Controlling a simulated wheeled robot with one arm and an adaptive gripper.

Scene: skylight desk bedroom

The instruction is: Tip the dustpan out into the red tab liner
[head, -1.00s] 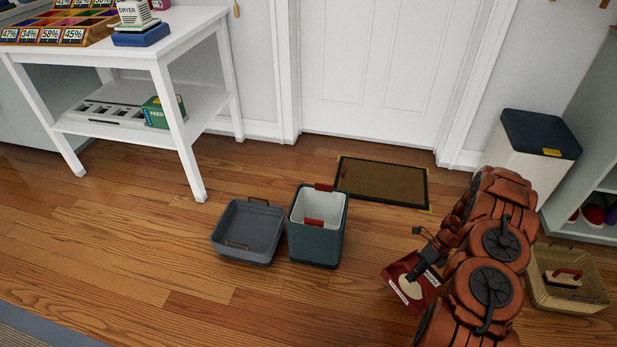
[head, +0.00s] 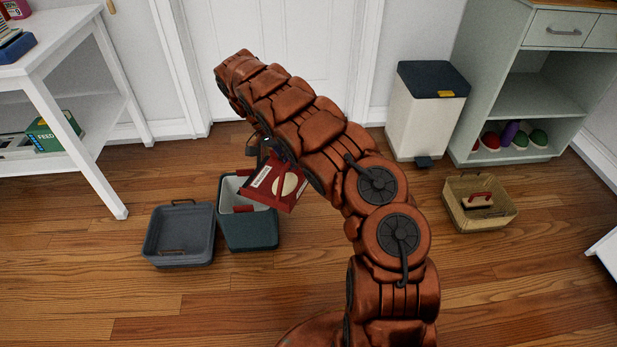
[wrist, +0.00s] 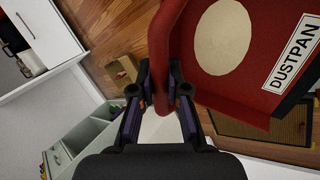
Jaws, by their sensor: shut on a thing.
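The red dustpan (head: 291,197), with a pale oval patch on its face, is in my gripper (head: 262,148) above or beside the right side of the red tab liner. In the wrist view my gripper (wrist: 160,95) is shut on the red handle of the dustpan (wrist: 265,88), whose label is readable. The liner (head: 252,232) is a dark green open bin with a pale inside and red tabs, upright on the floor. The dustpan hides part of its rim. I cannot tell the exact height between them.
A grey tub (head: 178,240) stands close against the liner's left. A white pedal bin (head: 425,118) and a woven basket (head: 466,218) holding a red-handled brush (head: 478,201) are to the right. A white table (head: 75,70) is at left. The front floor is clear.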

